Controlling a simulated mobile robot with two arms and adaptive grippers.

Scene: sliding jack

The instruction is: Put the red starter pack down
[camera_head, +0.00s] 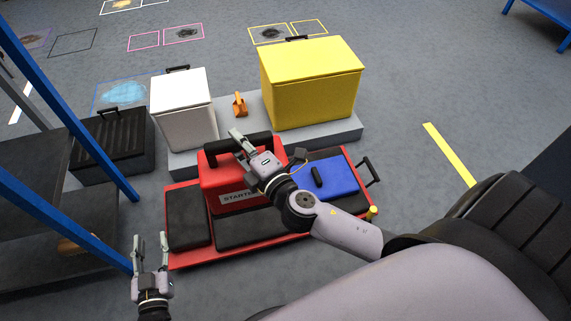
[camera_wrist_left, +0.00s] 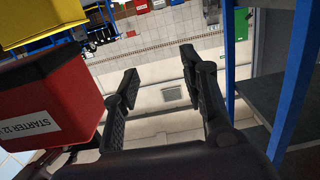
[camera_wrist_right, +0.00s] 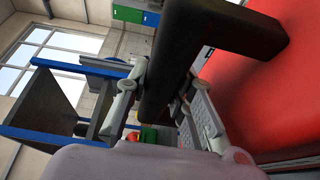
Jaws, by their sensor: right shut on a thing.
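The red starter pack (camera_head: 222,183), a red box with a black top handle and a "START" label, stands on or just above the red sliding jack (camera_head: 183,258); I cannot tell whether it touches. My right gripper (camera_head: 248,144) is at the black handle (camera_wrist_right: 178,75) and shut on it, with the red side close by in the right wrist view. My left gripper (camera_head: 150,247) is open and empty at the lower left, apart from the pack. In the left wrist view the pack's labelled side (camera_wrist_left: 45,105) shows at the left.
Black pads (camera_head: 187,218) and a blue case (camera_head: 327,178) lie around the pack. Behind, a grey platform (camera_head: 232,133) bears a white box (camera_head: 184,108), a yellow box (camera_head: 312,85) and a small orange thing (camera_head: 240,104). A black case (camera_head: 112,146) and a blue-framed rack (camera_head: 68,150) stand left.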

